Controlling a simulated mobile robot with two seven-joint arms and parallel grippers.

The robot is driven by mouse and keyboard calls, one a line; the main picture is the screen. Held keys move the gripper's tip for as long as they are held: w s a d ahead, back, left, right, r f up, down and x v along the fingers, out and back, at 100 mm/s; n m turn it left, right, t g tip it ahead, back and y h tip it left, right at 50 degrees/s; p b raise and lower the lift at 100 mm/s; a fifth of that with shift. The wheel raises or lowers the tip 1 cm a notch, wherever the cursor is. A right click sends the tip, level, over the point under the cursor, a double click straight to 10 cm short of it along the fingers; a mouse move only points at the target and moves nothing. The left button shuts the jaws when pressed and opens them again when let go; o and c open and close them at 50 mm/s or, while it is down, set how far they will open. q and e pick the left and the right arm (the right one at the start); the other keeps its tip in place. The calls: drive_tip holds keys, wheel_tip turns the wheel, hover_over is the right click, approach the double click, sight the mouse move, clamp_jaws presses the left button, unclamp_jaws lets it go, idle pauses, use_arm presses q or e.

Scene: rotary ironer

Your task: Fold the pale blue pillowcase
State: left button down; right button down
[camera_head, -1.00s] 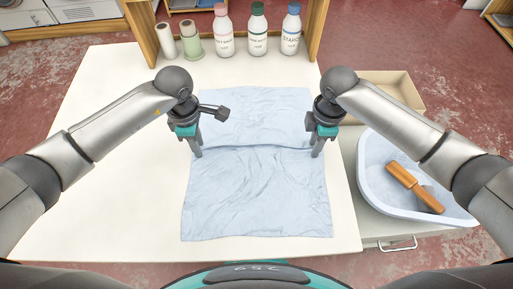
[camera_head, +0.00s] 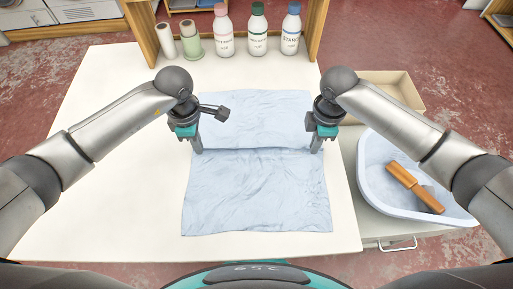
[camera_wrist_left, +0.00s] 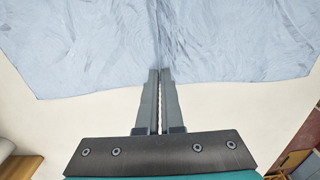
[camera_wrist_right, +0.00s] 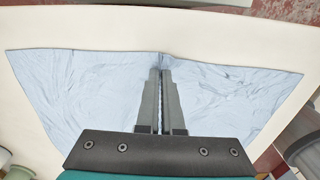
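The pale blue pillowcase (camera_head: 258,195) lies spread on the white table, wrinkled, with a raised ridge across its middle between my two grippers. My left gripper (camera_head: 198,148) is shut on its left edge at the ridge; the left wrist view shows the cloth (camera_wrist_left: 90,45) pinched up at the closed fingertips (camera_wrist_left: 159,72). My right gripper (camera_head: 317,149) is shut on the right edge at the ridge; in the right wrist view the cloth (camera_wrist_right: 230,95) gathers at the closed fingertips (camera_wrist_right: 162,70). The near and far parts lie on the table.
The white table (camera_head: 110,200) is clear at left. A pale blue basin (camera_head: 375,160) with a wooden-handled brush (camera_head: 415,187) stands at right, before a beige tray (camera_head: 390,90). Several bottles (camera_head: 257,30) and two rolls (camera_head: 190,42) stand at the back.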

drive_tip(key=shift+s, duration=0.1)
idle(0.3)
